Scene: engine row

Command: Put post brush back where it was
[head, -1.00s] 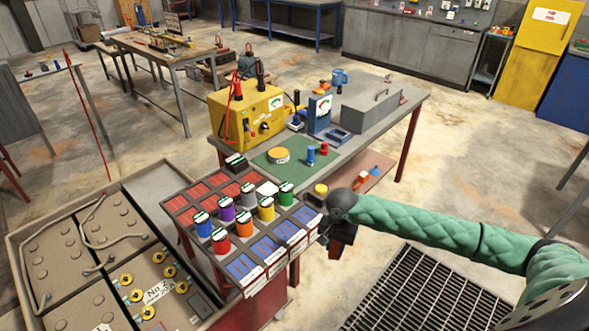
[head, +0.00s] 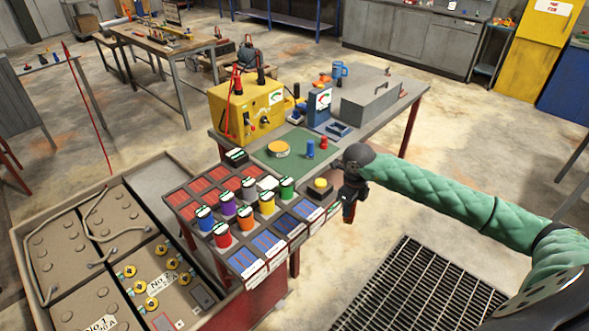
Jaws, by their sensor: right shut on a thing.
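My right gripper (head: 350,196) hangs just off the right end of the rack of coloured jars, pointing down. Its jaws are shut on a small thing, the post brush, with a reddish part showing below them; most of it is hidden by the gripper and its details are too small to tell. The rack (head: 245,222) has rows of red and blue compartments with white labels along its front edge. Jars with blue, purple, red, orange, yellow and green colours stand in its middle. My left gripper is not in view.
Behind the rack stands a grey bench with a yellow tester (head: 250,108), a green mat (head: 290,153), a blue gauge (head: 320,106) and a grey box (head: 369,100). A battery crate (head: 27,232) stands at left. A floor grating (head: 420,288) lies at lower right.

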